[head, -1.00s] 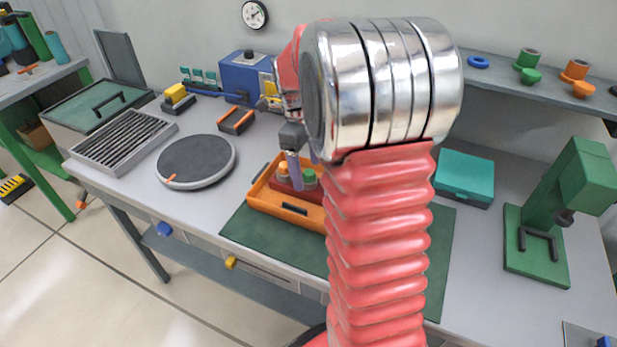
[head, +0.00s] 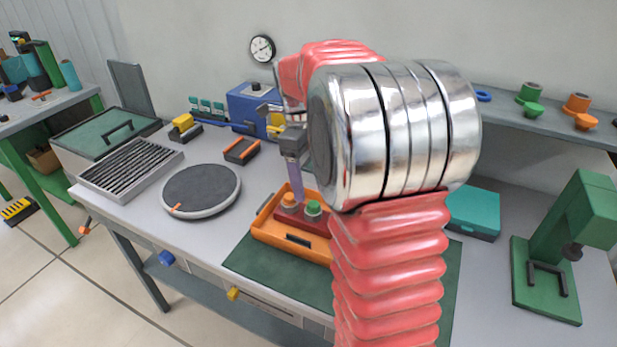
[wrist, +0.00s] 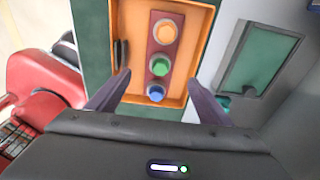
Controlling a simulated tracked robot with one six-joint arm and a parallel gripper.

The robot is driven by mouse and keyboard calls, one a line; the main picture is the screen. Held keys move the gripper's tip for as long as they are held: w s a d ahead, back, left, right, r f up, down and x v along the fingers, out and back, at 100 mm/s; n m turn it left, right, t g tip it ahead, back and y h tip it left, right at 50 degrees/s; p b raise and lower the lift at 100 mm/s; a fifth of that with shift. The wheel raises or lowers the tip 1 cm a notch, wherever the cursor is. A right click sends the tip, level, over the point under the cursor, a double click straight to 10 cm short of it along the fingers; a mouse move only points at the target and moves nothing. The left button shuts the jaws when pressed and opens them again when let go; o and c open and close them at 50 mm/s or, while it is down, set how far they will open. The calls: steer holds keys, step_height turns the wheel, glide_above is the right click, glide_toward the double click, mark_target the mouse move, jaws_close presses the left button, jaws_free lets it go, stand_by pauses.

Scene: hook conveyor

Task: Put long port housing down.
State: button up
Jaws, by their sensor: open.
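The long port housing (head: 318,226) is a dark red block with round orange, green and blue ports on top. It lies in an orange tray (head: 264,231) on the bench. The wrist view shows the housing (wrist: 151,52) lengthwise in the tray (wrist: 191,40), with all three ports visible. My gripper (wrist: 161,77) is open and empty, its two purple fingers spread either side of the housing's near end and apart from it. In the head view my gripper (head: 296,188) is above the tray; my arm hides the tray's right part and the blue port.
The tray stands on a dark green mat (head: 285,276). A round grey turntable (head: 200,188) and a slatted grey rack (head: 130,168) are to the left. A teal case (head: 474,211) and a green press (head: 560,250) are to the right. Bare bench lies between turntable and tray.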

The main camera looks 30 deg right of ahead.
steer(key=s+a+r+n+t, duration=0.1)
steer(key=s+a+n+t, duration=0.2)
steer(key=s+a+n, duration=0.6)
steer(key=s+a+r+n+t, duration=0.2)
steer(key=s+a+n, duration=0.7)
steer(key=n, duration=1.2)
steer(key=shift+s+a+r+t+y, duration=0.2)
steer(key=shift+a+t+y, duration=0.2)
steer(key=shift+a+t, duration=0.8)
steer(key=shift+a+g, duration=0.25)
steer(key=shift+g, duration=0.05)
